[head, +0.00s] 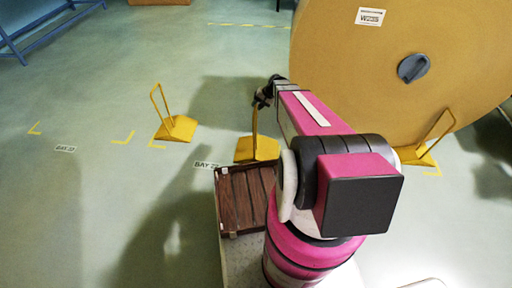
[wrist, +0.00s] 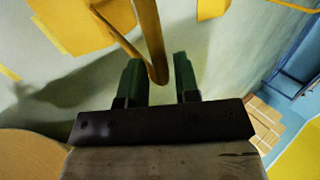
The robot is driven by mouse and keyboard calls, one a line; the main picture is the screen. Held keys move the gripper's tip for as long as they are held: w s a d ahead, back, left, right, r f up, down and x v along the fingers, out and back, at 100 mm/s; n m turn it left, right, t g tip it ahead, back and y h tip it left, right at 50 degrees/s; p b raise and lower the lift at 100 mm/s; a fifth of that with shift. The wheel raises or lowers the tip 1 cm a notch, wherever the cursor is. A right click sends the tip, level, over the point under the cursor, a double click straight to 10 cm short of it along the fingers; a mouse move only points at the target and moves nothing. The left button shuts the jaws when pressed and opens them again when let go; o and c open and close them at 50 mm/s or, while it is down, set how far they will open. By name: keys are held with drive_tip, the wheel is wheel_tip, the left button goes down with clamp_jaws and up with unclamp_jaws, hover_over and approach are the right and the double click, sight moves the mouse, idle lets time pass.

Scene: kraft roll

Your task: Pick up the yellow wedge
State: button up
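Three yellow wedges with upright loop handles stand on the floor in the head view. One wedge (head: 174,128) is at left, one (head: 257,149) is in the middle by my arm, and one (head: 418,156) is at the roll's right side, partly behind my arm. My gripper (head: 264,97) is at the top of the middle wedge's handle. In the wrist view, my gripper (wrist: 158,82) has its two green fingers apart, with the bend of the yellow handle (wrist: 153,45) between them. Slim gaps show beside the handle, so the fingers do not appear closed on it.
A huge kraft roll (head: 350,75) stands close behind at right. A brown slatted tray (head: 244,198) lies beside my arm's base. A blue frame (head: 45,35) is at the far left. Floor at left is clear, with yellow marks and bay labels (head: 66,148).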

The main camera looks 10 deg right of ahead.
drive_tip(key=x, duration=0.3)
drive_tip(key=shift+a+f, duration=0.1)
drive_tip(key=shift+f, duration=0.1)
clamp_jaws()
drive_tip(key=shift+r, duration=0.1)
idle(1.1)
